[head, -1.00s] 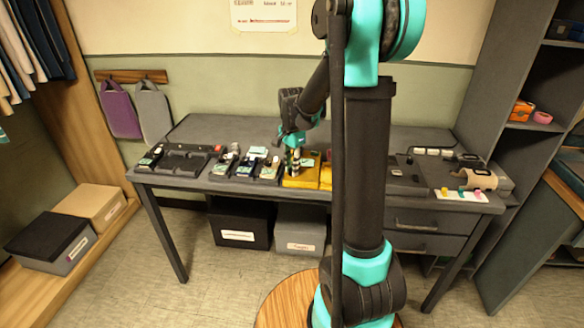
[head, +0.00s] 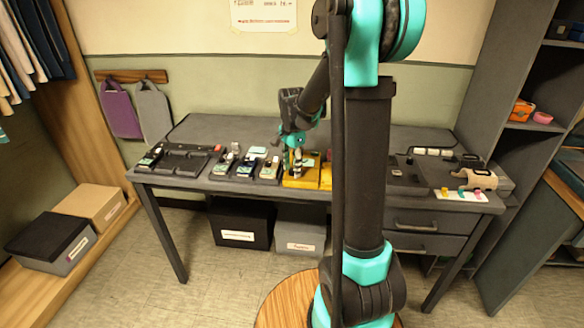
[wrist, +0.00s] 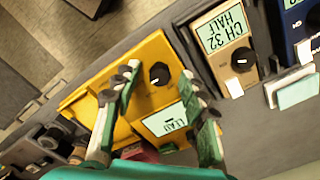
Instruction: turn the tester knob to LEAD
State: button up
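The yellow tester (head: 292,183) sits on the table below my gripper (head: 294,158) in the head view. In the wrist view the tester (wrist: 85,98) fills the middle, with a round black knob (wrist: 159,74) bearing a white mark. A pale display (wrist: 165,121) beside the knob shows lettering I cannot read for certain. My gripper (wrist: 165,95) is open, its two green-and-grey fingers apart, one on each side of the knob and display. The knob is fully visible between the fingertips. I cannot tell whether either finger touches the tester.
A tan unit (wrist: 222,52) reading "CH 32 HALF" and a blue unit (wrist: 298,25) stand beside the tester in the wrist view. In the head view, dark trays with small devices (head: 180,160) lie left on the table (head: 230,125). The table's back strip is clear.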

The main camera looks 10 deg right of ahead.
aim_at(292, 171)
notch_tip(292, 171, up, 12)
dwell(0.6)
jog(key=shift+s, duration=0.1)
